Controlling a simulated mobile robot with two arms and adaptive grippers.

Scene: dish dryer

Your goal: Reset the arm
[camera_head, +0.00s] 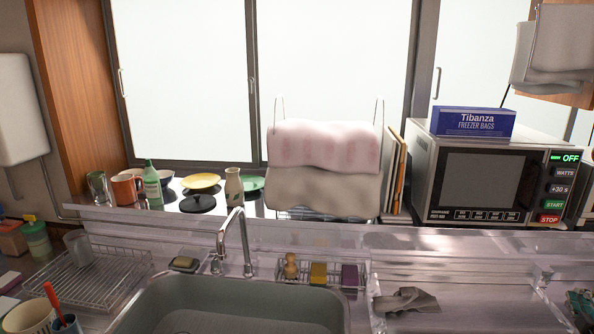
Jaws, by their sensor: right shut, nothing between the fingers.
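My right gripper (581,303) seems to be the dark shape at the lower right edge of the head view, over the right end of the counter. It is small and partly cut off by the frame. It is shut and holds nothing. No contact with anything nearby can be made out. My left gripper is not in view.
The sink (240,288) with its faucet (235,240) is at the front centre. A wire rack (95,277) stands left. A crumpled grey cloth (407,300) lies right of the sink. A microwave (490,180) carrying a freezer-bag box (472,122) stands behind.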

